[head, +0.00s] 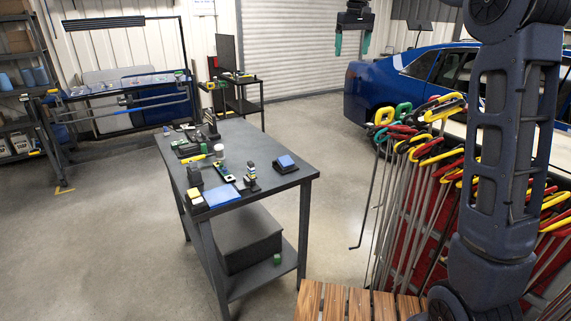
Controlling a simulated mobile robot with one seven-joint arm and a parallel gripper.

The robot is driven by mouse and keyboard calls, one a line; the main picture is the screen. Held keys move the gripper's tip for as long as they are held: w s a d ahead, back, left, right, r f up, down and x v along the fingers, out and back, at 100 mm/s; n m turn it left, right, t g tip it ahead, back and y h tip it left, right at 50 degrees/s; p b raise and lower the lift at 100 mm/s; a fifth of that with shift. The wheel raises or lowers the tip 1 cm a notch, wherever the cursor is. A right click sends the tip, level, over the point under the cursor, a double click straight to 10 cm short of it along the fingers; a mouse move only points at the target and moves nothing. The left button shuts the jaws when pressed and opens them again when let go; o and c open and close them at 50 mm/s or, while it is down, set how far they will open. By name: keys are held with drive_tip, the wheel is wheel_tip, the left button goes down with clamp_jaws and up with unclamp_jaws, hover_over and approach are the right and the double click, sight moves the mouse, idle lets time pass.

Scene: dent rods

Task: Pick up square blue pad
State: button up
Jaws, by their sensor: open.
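A flat, square blue pad (221,195) lies on the dark workbench (262,200) near its front left edge. A small black and yellow item touches or overlaps its left side. A second, smaller blue piece (286,160) sits on a black block toward the right end of the bench. My gripper (352,46) hangs at the top of the view, with two green fingers spread apart and pointing down. It is open and empty, well above and to the right of both blue things.
Several small tools and blocks (250,178) crowd the bench top around the pad. A rack of long rods with coloured handles (420,150) stands at the right. A blue car (385,92) is behind it. The floor (110,235) left of the bench is clear.

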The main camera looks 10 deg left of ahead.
drive_tip(key=w+a+f+n+g, duration=0.1)
drive_tip(key=w+a+f, duration=0.25)
drive_tip(key=a, duration=0.45)
drive_tip(key=w+a+f+n, duration=0.1)
drive_tip(key=w+a+f, duration=0.2)
drive_tip(key=a+f, duration=0.35)
drive_tip(key=w+a+f+n+g, duration=0.1)
drive_tip(key=w+a+f, duration=0.15)
drive_tip(key=a, duration=0.65)
drive_tip(key=f, duration=2.9)
drive_tip(key=shift+w+a+f, duration=0.1)
drive_tip(key=shift+w+a, duration=0.1)
drive_tip(key=shift+w, duration=0.05)
hover_over(286, 160)
drive_tip(key=f, duration=0.4)
drive_tip(key=shift+d+f, duration=0.1)
drive_tip(key=shift+d, duration=0.1)
drive_tip(key=shift+a+f, duration=0.15)
drive_tip(key=shift+f, duration=1.2)
drive_tip(key=shift+a+f, duration=0.15)
drive_tip(key=shift+f, duration=1.15)
drive_tip(key=c, duration=1.1)
drive_tip(key=shift+r, duration=0.1)
drive_tip(key=shift+c, duration=0.2)
